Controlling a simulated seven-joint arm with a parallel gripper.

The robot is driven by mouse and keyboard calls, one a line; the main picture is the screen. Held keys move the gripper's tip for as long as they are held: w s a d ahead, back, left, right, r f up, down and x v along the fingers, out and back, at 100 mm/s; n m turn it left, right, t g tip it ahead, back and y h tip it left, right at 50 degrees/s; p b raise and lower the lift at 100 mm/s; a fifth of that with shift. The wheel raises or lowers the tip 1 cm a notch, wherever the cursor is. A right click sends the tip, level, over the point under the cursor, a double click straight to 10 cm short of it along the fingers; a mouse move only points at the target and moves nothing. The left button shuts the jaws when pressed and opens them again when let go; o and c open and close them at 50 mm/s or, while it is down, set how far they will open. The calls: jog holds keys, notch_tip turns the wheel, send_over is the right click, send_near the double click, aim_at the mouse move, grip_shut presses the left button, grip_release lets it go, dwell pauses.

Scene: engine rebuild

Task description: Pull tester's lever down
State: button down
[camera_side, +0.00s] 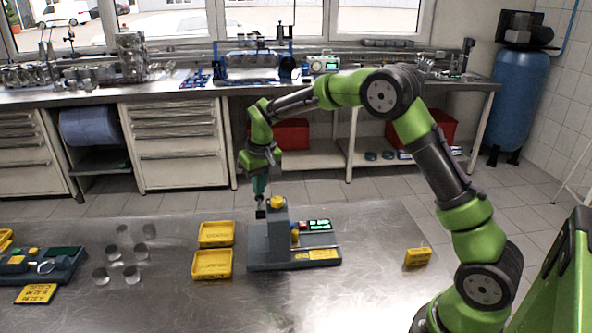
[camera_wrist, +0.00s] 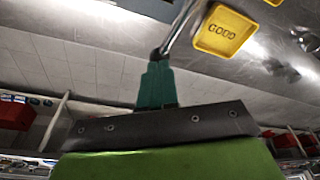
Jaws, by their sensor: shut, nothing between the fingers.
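My gripper (camera_side: 260,200) has teal fingers and points down just left of the column top, close to a small dark part there. In the wrist view my gripper (camera_wrist: 156,62) is shut, with its tips at the lever's dark end. Whether they touch it is hard to tell.
Two yellow trays (camera_side: 203,265) lie left of the tester; one tray (camera_wrist: 221,48) reads GOOD in the wrist view. Several metal cylinders (camera_side: 132,275) and another device (camera_side: 65,262) stand farther left. A yellow block (camera_side: 417,257) sits right. The table between tester and block is clear.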

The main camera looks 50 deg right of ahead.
aim_at(261, 199)
jog(key=w+v, duration=0.2)
jog(key=v, duration=0.9)
jog(key=shift+d+r, duration=0.3)
jog(key=shift+r, duration=0.25)
jog(key=shift+w, duration=0.15)
jog(key=s+a+t+y, duration=0.1)
jog(key=s+a, duration=0.3)
jog(key=s, duration=1.1)
jog(key=s+a+r+m+t+y, duration=0.1)
jog(key=s+a+t, duration=0.2)
jog(key=s, duration=1.1)
jog(key=shift+s+a+t+y, duration=0.3)
jog(key=shift+s+a+t, duration=0.05)
jog(key=shift+a+t, duration=0.05)
